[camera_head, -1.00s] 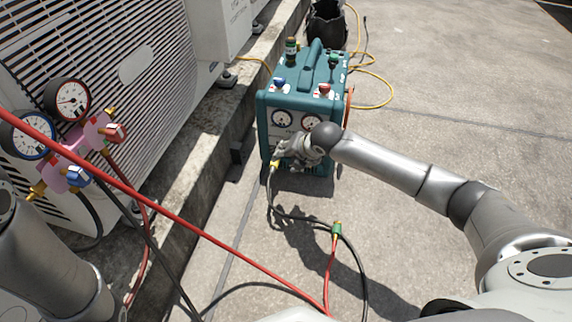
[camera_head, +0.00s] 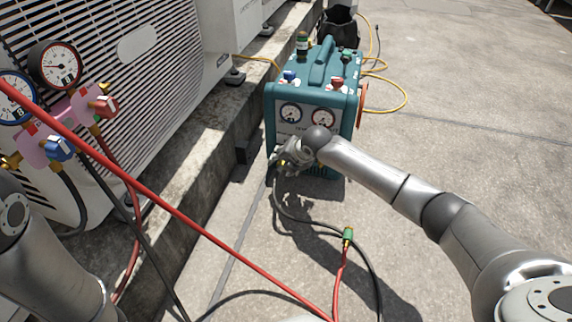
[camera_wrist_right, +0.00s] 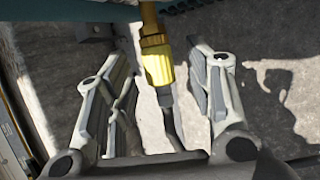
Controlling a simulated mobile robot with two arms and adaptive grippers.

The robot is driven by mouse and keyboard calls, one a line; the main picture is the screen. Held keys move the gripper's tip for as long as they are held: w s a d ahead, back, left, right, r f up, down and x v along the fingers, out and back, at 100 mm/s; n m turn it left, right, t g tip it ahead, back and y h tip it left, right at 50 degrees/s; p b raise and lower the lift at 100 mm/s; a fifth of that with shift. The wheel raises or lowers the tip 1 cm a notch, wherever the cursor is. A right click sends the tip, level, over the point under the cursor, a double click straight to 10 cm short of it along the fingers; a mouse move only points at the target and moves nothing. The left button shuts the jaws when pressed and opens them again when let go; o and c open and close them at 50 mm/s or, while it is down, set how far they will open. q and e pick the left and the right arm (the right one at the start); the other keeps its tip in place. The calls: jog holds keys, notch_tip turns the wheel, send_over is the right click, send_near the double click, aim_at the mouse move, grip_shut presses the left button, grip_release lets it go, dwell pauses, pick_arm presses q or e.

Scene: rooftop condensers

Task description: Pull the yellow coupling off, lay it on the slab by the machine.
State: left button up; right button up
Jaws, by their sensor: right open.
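The yellow coupling (camera_wrist_right: 157,62) shows in the right wrist view, fixed on a brass fitting at the teal machine, with a dark hose (camera_wrist_right: 171,118) leading from its other end. My right gripper (camera_wrist_right: 160,66) is open, with one finger on each side of the coupling and visible gaps between. In the head view my right gripper (camera_head: 288,157) is at the lower front left of the teal machine (camera_head: 315,93) and hides most of the coupling. The concrete slab (camera_head: 440,135) spreads around the machine. My left arm shows at lower left; its gripper is out of view.
A pink gauge manifold (camera_head: 70,118) hangs before the condenser unit (camera_head: 150,50) at left. A red hose (camera_head: 190,222) crosses the foreground. A green connector (camera_head: 347,235) and hoses lie on the ground. A yellow hose (camera_head: 403,93) loops right of the machine. Ground farther right is clear.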

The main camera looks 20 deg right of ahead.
grip_shut()
dwell(0.5)
jog(key=shift+s+a+p, duration=0.1)
jog(key=shift+s+p, duration=0.1)
jog(key=shift+p, duration=0.15)
dwell(0.3)
jog(key=shift+s+a+r+p, duration=0.1)
jog(key=shift+s+a+p, duration=0.35)
jog(key=shift+p, duration=0.4)
jog(key=shift+s+a+p, duration=0.4)
jog(key=shift+s+p, duration=0.3)
jog(key=shift+p, duration=0.15)
jog(key=shift+s+a+p, duration=0.4)
jog(key=shift+s+p, duration=0.25)
jog(key=shift+p, duration=0.2)
